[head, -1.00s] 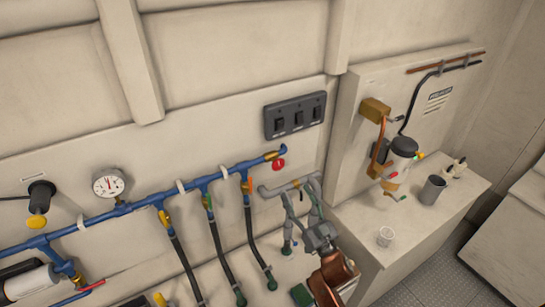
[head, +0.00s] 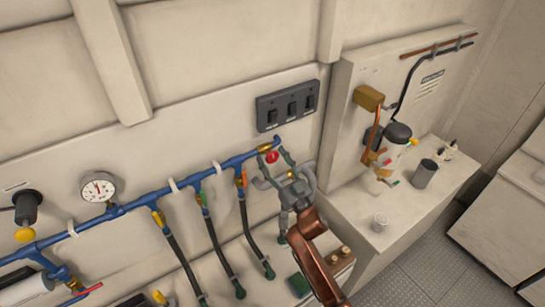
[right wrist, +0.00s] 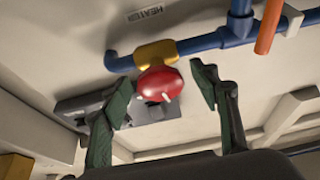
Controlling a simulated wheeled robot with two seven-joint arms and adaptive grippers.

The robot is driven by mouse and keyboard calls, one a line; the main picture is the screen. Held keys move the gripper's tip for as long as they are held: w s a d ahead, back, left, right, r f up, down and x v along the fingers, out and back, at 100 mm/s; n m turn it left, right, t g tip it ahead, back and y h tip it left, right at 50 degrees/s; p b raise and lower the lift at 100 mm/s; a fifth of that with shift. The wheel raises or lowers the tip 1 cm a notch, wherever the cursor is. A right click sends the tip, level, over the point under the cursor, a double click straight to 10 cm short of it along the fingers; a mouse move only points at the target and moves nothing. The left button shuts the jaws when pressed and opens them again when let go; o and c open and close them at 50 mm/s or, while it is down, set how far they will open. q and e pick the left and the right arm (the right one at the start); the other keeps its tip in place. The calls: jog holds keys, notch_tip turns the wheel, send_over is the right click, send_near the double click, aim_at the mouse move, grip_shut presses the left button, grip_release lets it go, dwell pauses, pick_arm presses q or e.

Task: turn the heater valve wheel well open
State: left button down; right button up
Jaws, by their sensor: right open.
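The heater valve wheel (head: 271,157) is a small red round wheel at the right end of the blue pipe, on a brass valve body (head: 264,148). In the right wrist view the red wheel (right wrist: 160,83) shows close up on its brass body (right wrist: 155,54), under a "HEATER" label (right wrist: 146,13). My right gripper (head: 277,160) is open, its green-padded fingertips (right wrist: 163,82) at either side of the wheel. The left pad looks nearer the wheel than the right one; I cannot tell if it touches. My left gripper is not in view.
A black switch panel (head: 290,104) is on the wall just above the valve. Hoses with coloured handles (head: 241,183) hang left of it, beside a gauge (head: 98,187). A ledge at right holds a grey cup (head: 425,173) and a white cup (head: 380,222).

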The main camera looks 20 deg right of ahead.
jog(key=shift+w, duration=0.1)
jog(key=c, duration=1.2)
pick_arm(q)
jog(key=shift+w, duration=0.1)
pick_arm(e)
jog(key=shift+o, duration=0.2)
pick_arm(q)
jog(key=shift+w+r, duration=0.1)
pick_arm(e)
jog(key=shift+n, duration=0.4)
jog(key=shift+n+y, duration=0.3)
jog(key=shift+n, duration=0.1)
jog(key=n+g+y, duration=0.1)
jog(key=n+y, duration=0.1)
jog(key=n, duration=0.2)
jog(key=shift+p, duration=0.4)
pick_arm(q)
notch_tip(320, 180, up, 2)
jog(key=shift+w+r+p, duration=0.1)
jog(key=shift+p, duration=0.65)
pick_arm(e)
jog(key=n+g+y, duration=0.1)
jog(key=n, duration=0.3)
jog(key=n+g+y, duration=0.1)
jog(key=n+y, duration=0.1)
jog(key=n, duration=0.1)
jog(key=shift+n, duration=0.4)
